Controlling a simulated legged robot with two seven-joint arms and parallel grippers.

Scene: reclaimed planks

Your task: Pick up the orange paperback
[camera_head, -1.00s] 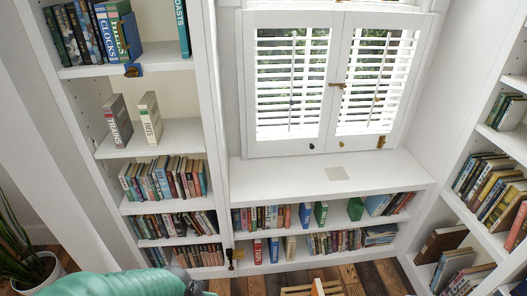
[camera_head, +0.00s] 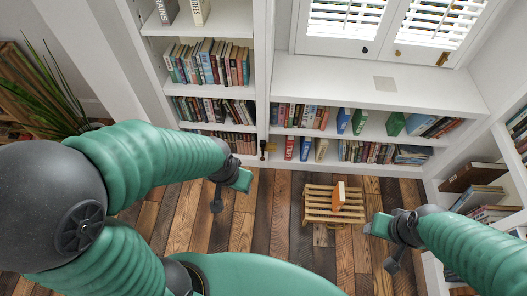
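The orange paperback (camera_head: 339,194) stands upright on a small slatted wooden crate or stool (camera_head: 318,206) on the plank floor. My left gripper (camera_head: 231,192) hangs to the left of the crate, apart from it. My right gripper (camera_head: 378,241) is to the right of and nearer than the crate, also apart from it. Neither gripper appears to hold anything.
White bookshelves with many books (camera_head: 352,151) line the back under a window ledge (camera_head: 430,90). More shelves (camera_head: 480,190) stand on the right. A potted plant (camera_head: 62,100) is at the far left. The floor (camera_head: 265,215) around the crate is clear.

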